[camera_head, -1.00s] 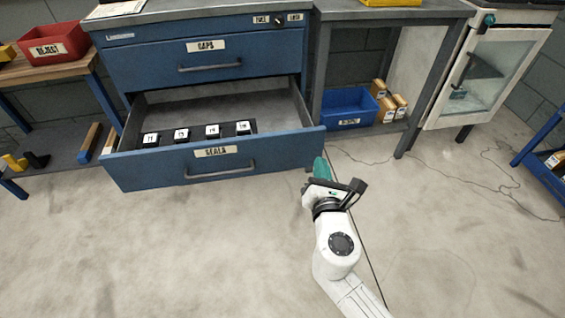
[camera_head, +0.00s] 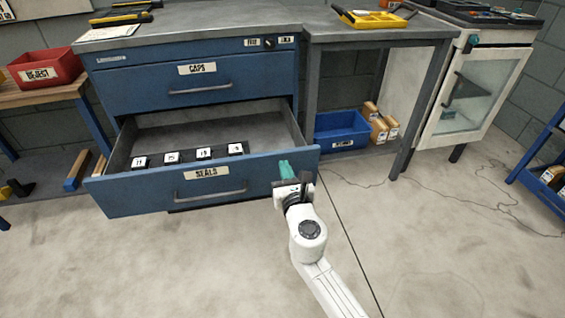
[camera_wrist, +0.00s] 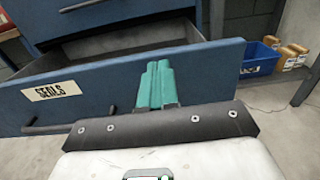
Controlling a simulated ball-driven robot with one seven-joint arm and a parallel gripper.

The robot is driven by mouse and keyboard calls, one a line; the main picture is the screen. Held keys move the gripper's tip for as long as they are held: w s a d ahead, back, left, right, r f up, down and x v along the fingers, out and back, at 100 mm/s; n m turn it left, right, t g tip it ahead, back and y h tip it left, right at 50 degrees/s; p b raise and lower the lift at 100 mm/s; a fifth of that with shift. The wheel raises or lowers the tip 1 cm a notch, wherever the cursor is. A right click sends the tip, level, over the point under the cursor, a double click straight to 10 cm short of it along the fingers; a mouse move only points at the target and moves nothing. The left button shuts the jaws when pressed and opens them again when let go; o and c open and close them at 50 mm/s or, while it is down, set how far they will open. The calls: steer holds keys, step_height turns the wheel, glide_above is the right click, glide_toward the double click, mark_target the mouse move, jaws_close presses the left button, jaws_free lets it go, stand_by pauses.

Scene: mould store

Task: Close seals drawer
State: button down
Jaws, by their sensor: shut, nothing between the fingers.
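The seals drawer (camera_head: 150,196) is the lower drawer of the blue cabinet and stands open, with several black blocks with white numbered labels inside. Its front carries a SEALS label and a bar handle (camera_head: 211,197). The drawer front also fills much of the wrist view (camera_wrist: 90,88), with its handle at the left. My gripper (camera_head: 285,168) has teal fingers, closed together and empty. It is in front of the right end of the drawer front, right of the handle. In the wrist view the fingers (camera_wrist: 157,84) overlap the drawer front; I cannot tell whether they touch it.
The caps drawer (camera_head: 150,92) above is shut. Right of the cabinet, a grey bench holds a blue bin (camera_head: 340,130) and cartons (camera_head: 378,122) on its lower shelf. A white glass-door cabinet (camera_head: 470,90) stands farther right. A red reject bin (camera_head: 45,70) is at left. The floor in front is clear.

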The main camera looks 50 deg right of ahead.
mark_target(280, 154)
steer(key=shift+x, duration=1.65)
